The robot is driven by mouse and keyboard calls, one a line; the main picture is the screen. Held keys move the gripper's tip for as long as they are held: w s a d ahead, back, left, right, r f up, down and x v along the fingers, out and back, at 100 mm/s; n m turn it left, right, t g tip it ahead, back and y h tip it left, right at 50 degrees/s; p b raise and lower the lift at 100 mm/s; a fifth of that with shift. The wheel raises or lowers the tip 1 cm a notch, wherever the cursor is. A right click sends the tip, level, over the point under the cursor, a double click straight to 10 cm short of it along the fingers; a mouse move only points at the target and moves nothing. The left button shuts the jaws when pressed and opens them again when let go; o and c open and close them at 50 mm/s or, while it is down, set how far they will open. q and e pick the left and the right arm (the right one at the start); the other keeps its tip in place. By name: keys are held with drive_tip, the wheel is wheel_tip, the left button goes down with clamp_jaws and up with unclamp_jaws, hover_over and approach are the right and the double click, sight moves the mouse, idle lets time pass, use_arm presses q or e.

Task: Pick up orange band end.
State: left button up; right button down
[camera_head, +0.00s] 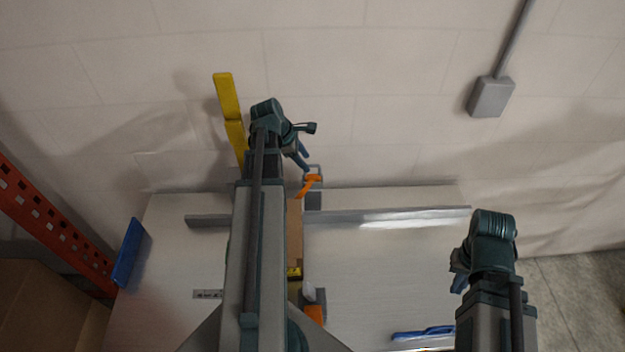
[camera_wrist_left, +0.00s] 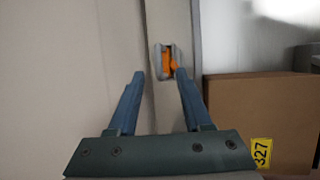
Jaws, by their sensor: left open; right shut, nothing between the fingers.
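The orange band end (camera_head: 309,184) sticks out of a small grey holder at the back edge of the table, just right of my left arm. In the left wrist view the orange band end (camera_wrist_left: 169,62) shows in a light grey slot, ahead of and between the fingertips. My left gripper (camera_head: 303,158) is open and empty, close to the band; it also shows in the left wrist view (camera_wrist_left: 161,76). I cannot tell the exact gap. My right gripper (camera_head: 459,279) is shut and empty over the right side of the table, away from the band.
A brown box (camera_wrist_left: 258,110) with a yellow label stands beside the slot. A grey rail (camera_head: 390,219) runs along the table's back. A yellow bar (camera_head: 228,98) rises behind my left arm. A blue item (camera_head: 424,333) lies at the front right. The table's right middle is clear.

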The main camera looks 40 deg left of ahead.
sight(311, 165)
use_arm(q)
drive_tip(key=b+x, duration=0.4)
drive_tip(key=x, duration=0.1)
drive_tip(key=shift+w+d, duration=0.2)
drive_tip(key=shift+w, duration=0.1)
drive_tip(key=shift+r, duration=0.1)
drive_tip(key=shift+c, duration=0.2)
clamp_jaws()
